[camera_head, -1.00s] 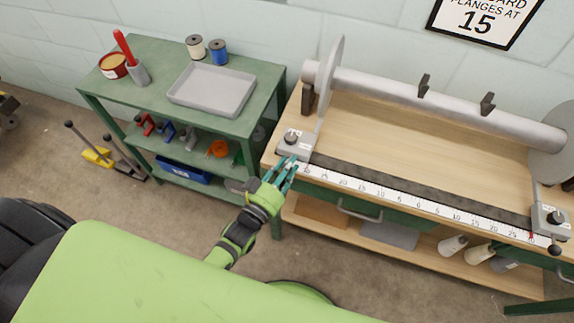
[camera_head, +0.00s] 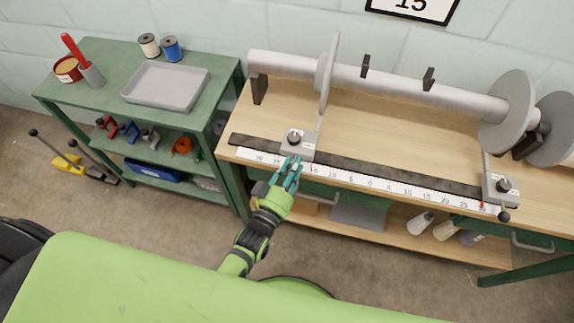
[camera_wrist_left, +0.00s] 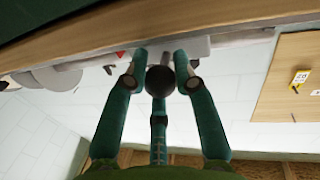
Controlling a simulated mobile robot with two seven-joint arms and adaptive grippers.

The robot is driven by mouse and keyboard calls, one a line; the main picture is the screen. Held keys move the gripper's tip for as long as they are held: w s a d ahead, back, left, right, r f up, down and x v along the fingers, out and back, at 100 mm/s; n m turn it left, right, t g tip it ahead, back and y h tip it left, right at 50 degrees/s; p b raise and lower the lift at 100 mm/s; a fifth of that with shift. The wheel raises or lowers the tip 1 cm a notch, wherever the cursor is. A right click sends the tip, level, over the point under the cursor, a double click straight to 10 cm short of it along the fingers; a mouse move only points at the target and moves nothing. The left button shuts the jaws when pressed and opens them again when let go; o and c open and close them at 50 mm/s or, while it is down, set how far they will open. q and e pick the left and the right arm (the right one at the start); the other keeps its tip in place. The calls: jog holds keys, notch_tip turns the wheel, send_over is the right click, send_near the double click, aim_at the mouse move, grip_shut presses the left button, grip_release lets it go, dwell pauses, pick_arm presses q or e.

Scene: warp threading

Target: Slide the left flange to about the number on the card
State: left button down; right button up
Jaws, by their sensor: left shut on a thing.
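The left flange (camera_head: 328,75) is a grey disc upright on the metal tube. Its slider block (camera_head: 298,143) sits on the dark rail above the white number scale (camera_head: 390,186). My left gripper (camera_head: 287,172) is at the block's front. In the left wrist view, its fingers are closed around a dark round knob (camera_wrist_left: 160,79).
The right flange (camera_head: 507,110) stands at the tube's right, its block (camera_head: 499,187) near the right 30. The rail between the blocks is clear. A green cart (camera_head: 108,105) with a grey tray (camera_head: 166,86) stands left.

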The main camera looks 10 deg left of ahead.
pick_arm(q)
jog(key=shift+d+r, duration=0.25)
jog(key=shift+d, duration=0.1)
jog(key=shift+w+d, duration=0.1)
jog(key=shift+d, duration=0.05)
jog(key=c, duration=1.3)
grip_release()
jog(key=shift+o, duration=0.2)
pick_arm(e)
jog(key=shift+s+d, duration=0.1)
jog(key=shift+d, duration=0.1)
jog(key=shift+d, duration=0.15)
pick_arm(q)
jog(key=shift+s+f, duration=0.1)
jog(key=shift+s, duration=0.1)
jog(key=v, duration=1.2)
jog(key=shift+w, duration=0.15)
